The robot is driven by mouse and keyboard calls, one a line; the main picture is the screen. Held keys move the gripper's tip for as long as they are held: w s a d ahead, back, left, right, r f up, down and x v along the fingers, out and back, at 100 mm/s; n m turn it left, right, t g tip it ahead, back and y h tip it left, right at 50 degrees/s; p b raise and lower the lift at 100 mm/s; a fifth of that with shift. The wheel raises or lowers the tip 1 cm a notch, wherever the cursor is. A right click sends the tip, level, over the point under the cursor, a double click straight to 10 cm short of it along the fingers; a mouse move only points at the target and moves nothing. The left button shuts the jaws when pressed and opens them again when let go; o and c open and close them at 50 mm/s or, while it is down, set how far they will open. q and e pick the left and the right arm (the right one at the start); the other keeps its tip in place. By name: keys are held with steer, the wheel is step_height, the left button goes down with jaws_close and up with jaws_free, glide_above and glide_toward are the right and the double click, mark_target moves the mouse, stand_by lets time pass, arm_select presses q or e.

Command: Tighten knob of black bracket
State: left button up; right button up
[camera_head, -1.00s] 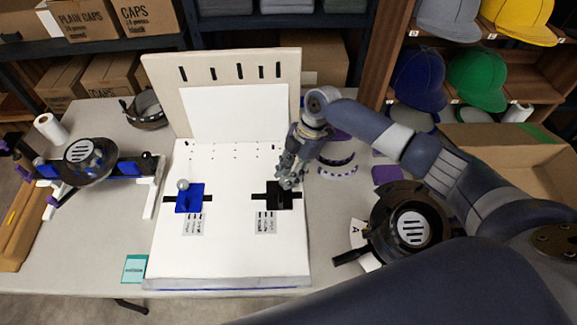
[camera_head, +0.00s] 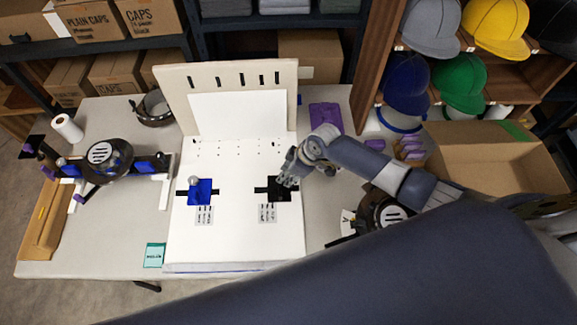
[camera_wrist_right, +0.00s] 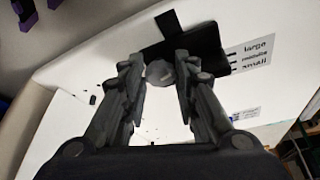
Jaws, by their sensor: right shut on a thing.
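The black bracket (camera_head: 280,190) lies on the right half of the white board (camera_head: 237,235). In the right wrist view the black bracket (camera_wrist_right: 203,48) is behind my fingers, beside a printed size label. Its pale grey faceted knob (camera_wrist_right: 160,72) sits between my fingertips. My right gripper (camera_head: 287,181) is at the black bracket, and its two fingers (camera_wrist_right: 160,75) are shut on the knob from both sides. In the head view the gripper hides the knob. My left gripper is in neither view.
A blue bracket (camera_head: 201,195) with a grey ball-shaped knob (camera_head: 193,181) is on the board's left half. An upright slotted panel (camera_head: 228,78) stands behind the board. A cap fixture (camera_head: 107,157) is at left, and a dark round device (camera_head: 385,213) at right.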

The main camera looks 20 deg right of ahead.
steer(key=shift+s+a+m+t+h+p, duration=0.15)
steer(key=shift+m+t+h+p, duration=0.15)
steer(key=shift+m+p, duration=0.9)
steer(key=o, duration=1.1)
steer(key=shift+c, duration=0.2)
steer(key=shift+r, duration=0.1)
steer(key=v, duration=0.7)
steer(key=shift+r, duration=0.35)
steer(key=shift+s, duration=0.1)
